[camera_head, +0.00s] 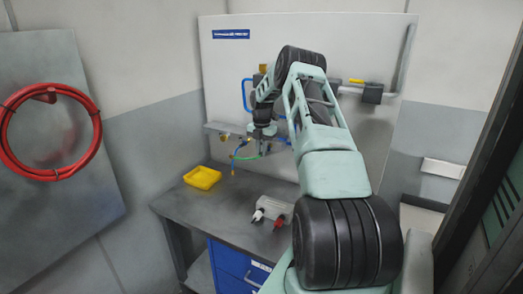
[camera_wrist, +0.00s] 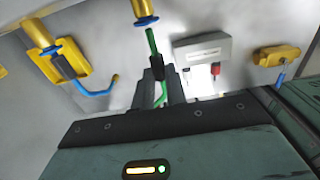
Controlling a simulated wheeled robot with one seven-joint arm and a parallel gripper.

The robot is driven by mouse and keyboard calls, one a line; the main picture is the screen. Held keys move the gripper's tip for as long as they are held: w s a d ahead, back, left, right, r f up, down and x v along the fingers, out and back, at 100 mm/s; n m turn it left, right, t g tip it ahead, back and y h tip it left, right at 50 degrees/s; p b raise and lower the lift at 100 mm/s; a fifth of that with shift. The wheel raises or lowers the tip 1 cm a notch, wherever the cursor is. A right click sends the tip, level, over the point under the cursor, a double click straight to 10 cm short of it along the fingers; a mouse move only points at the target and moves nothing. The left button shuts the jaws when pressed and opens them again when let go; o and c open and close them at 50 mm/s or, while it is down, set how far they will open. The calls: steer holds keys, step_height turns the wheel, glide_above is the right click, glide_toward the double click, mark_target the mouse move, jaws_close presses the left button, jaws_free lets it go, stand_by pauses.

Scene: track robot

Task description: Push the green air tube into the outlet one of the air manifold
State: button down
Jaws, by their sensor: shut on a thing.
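My gripper (camera_wrist: 162,88) is shut on the green air tube (camera_wrist: 151,42); a dark piece sits on the tube between the fingertips. The outlet numbers are not legible.
A yellow tray (camera_head: 202,177) and a grey box with red and dark-and-white parts (camera_head: 273,208) stand on the dark bench (camera_head: 215,208). A valve with a yellow handle (camera_head: 371,92) is on the back panel. A red hose coil (camera_head: 51,131) hangs at left.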

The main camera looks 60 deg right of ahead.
steer(key=shift+d, duration=0.4)
steer(key=shift+w+d+p, duration=0.1)
steer(key=shift+d+p, duration=0.3)
steer(key=shift+d, duration=0.55)
steer(key=c, duration=1.3)
jaws_free()
steer(key=shift+c, duration=0.2)
step_height(320, 180, up, 17)
steer(key=b, duration=0.4)
steer(key=shift+r+b, duration=0.2)
steer(key=shift+b, duration=0.2)
